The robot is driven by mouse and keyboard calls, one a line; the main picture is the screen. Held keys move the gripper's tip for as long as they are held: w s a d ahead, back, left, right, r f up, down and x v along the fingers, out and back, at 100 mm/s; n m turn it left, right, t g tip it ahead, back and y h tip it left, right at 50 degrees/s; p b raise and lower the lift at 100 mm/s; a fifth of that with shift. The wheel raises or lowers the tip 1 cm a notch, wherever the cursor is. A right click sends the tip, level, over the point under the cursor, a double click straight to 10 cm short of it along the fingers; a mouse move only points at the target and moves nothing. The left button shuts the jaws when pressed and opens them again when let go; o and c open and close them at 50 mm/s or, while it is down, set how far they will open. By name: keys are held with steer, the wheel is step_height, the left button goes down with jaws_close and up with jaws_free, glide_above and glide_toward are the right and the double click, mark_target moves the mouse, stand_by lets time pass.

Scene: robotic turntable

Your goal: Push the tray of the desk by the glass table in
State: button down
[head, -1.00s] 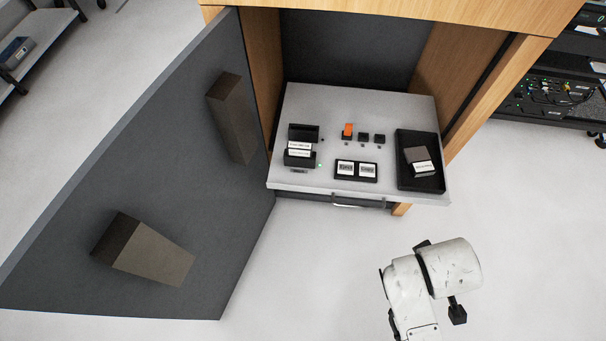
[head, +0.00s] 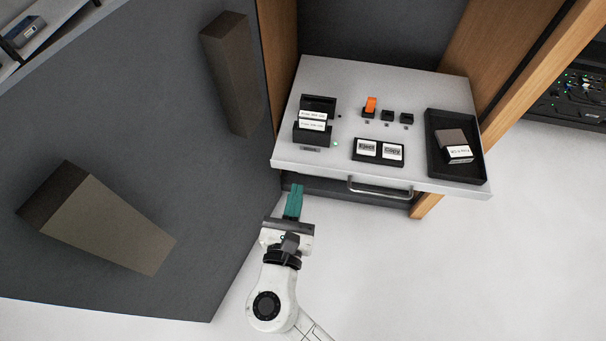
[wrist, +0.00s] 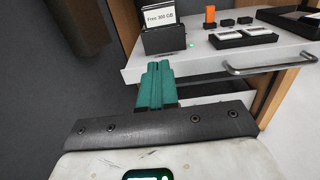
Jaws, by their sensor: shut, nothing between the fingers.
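The white pull-out tray (head: 345,100) extends from the wooden desk and carries several devices. Its metal handle (head: 380,190) is on the front edge; it also shows in the wrist view (wrist: 270,66). My gripper (head: 296,188) has teal fingers, shut and empty, pointing at the left part of the tray's front edge. In the wrist view my gripper (wrist: 157,68) lies close to the front edge, left of the handle. I cannot tell whether the fingertips touch the tray.
A grey door panel (head: 130,110) with two blocky protrusions stands open at the left. Floor in front is clear.

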mark_target(310, 135)
steer(key=b+x, duration=0.2)
steer(key=x, duration=1.1)
steer(key=shift+d, duration=0.15)
steer(key=shift+w, duration=0.1)
